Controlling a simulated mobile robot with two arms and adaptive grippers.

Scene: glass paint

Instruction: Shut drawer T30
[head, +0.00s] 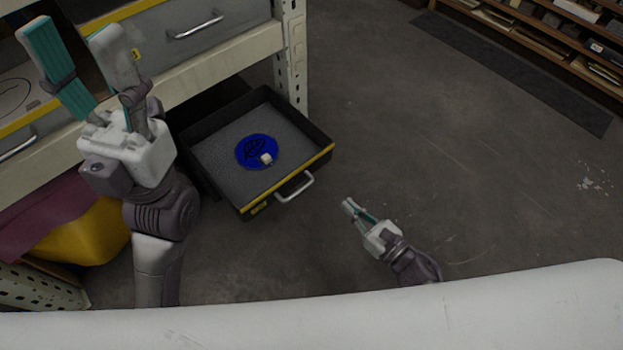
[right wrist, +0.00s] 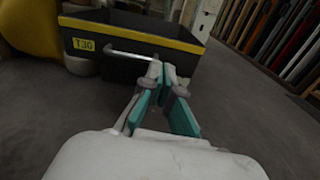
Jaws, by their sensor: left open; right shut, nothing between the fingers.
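Drawer T30 (head: 222,187) is pulled out low under the shelf in the head view, with a grey tray floor, a yellow front edge and a metal handle (head: 295,187). A blue disc with a dark drawing and a small white block lie inside it. In the right wrist view the drawer front (right wrist: 120,62) shows its yellow T30 label (right wrist: 84,44). My right gripper (head: 350,205) is shut and empty, low in front of the drawer, to the right of the handle; the picture does not show contact. My left gripper (head: 70,45) is open and raised at the upper left, empty.
Shelving with grey drawers (head: 210,35) and an upright post (head: 291,55) stands behind the open drawer. A yellow container (head: 85,235) sits at the lower left. Shelves of flat goods (head: 560,40) stand at the far right. The floor (head: 430,140) between is clear.

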